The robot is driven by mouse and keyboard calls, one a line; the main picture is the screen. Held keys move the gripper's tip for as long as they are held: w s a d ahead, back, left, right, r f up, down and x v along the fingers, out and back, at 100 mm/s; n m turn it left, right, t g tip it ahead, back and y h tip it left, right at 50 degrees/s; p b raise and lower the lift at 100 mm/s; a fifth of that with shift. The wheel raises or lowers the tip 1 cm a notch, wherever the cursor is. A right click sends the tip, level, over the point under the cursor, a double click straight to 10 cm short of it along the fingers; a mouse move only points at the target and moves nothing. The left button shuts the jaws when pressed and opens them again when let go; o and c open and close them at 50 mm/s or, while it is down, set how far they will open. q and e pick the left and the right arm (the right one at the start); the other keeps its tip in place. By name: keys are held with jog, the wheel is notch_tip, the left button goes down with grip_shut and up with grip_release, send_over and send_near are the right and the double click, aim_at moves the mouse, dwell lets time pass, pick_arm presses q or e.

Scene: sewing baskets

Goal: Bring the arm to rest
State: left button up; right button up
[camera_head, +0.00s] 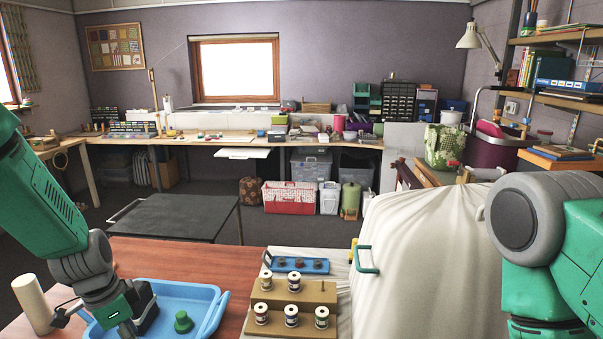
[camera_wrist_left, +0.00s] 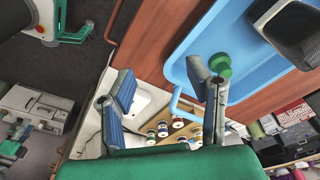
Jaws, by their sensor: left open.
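My left arm comes in from the left in the head view, with its wrist low over the blue tray (camera_head: 211,316). My left gripper (camera_wrist_left: 160,78) is open, with its two fingers wide apart and nothing between them in the left wrist view. A green spool-like piece (camera_head: 183,322) stands in the tray. It also shows in the left wrist view (camera_wrist_left: 220,66), close beside the right-hand finger; I cannot tell whether they touch. My right arm shows at the right edge of the head view, but its gripper is out of the picture.
A tan stepped rack (camera_head: 270,301) holds several thread spools, with a small blue holder (camera_head: 318,270) behind it. A cream cylinder (camera_head: 33,303) stands left of the tray. White cloth (camera_head: 430,260) covers the right side. Bare wood (camera_head: 180,256) lies behind the tray.

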pick_arm(q)
jog(key=s+d+f+n+y+b, duration=0.1)
jog(key=s+f+n+y+b, duration=0.3)
jog(key=s+f, duration=1.15)
jog(key=s+d+f+n+h, duration=0.1)
jog(key=s+d+f+n, duration=0.1)
jog(key=s, duration=0.4)
jog(key=s+d+f+n+h, duration=0.1)
jog(key=s+f+n, duration=0.1)
jog(key=s, duration=0.5)
jog(key=shift+d+f+n+h, duration=0.35)
jog(key=shift+n+h, duration=0.05)
jog(key=shift+n, duration=0.2)
pick_arm(e)
jog(key=f, duration=0.4)
jog(key=shift+w+f, duration=0.25)
jog(key=shift+w, duration=0.05)
